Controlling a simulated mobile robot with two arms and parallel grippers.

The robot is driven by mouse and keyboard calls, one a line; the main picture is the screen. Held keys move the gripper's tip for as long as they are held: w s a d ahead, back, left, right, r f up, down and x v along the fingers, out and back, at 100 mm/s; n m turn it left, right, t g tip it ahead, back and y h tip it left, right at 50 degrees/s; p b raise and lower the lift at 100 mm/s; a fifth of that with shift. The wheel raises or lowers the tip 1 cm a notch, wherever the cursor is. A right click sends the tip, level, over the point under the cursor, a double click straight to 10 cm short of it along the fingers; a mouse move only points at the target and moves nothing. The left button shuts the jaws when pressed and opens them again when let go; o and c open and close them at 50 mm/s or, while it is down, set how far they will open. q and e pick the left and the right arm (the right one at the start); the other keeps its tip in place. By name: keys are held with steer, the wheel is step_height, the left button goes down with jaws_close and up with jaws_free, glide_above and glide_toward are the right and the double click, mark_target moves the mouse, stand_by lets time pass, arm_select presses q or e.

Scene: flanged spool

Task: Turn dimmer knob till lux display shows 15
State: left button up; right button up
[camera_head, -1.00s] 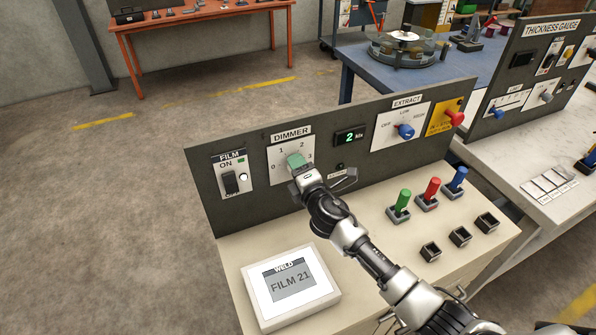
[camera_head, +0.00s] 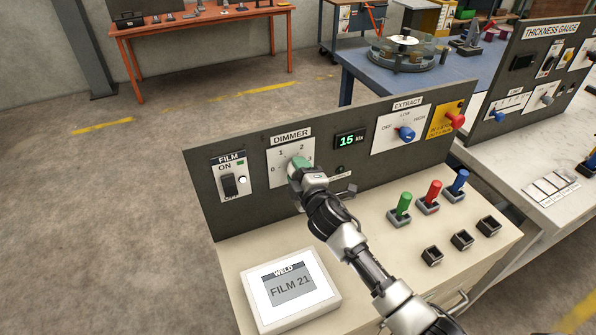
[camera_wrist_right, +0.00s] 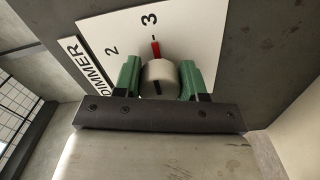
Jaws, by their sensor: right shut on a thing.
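The dimmer plate (camera_head: 277,170) is white with a numbered scale and is on the dark upright panel. The lux display (camera_head: 350,140) to its right shows 15 in green. My right gripper (camera_head: 298,168) is at the dimmer and mostly hides the knob in the head view. In the right wrist view, the green fingers of the right gripper (camera_wrist_right: 160,80) are shut on both sides of the pale round dimmer knob (camera_wrist_right: 159,74). A red mark by the knob lies near the 3. My left gripper is not in view.
A film switch (camera_head: 230,184) is left of the dimmer. The extract knob (camera_head: 406,134) and a red button (camera_head: 455,122) are to the right. A weld screen (camera_head: 290,288) and several coloured levers stand on the bench in front.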

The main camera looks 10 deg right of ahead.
steer(key=o, duration=0.9)
steer(key=shift+o, duration=0.2)
steer(key=s+d+b, duration=0.1)
steer(key=s+d, duration=0.1)
steer(key=s, duration=0.8)
steer(key=shift+s, duration=0.3)
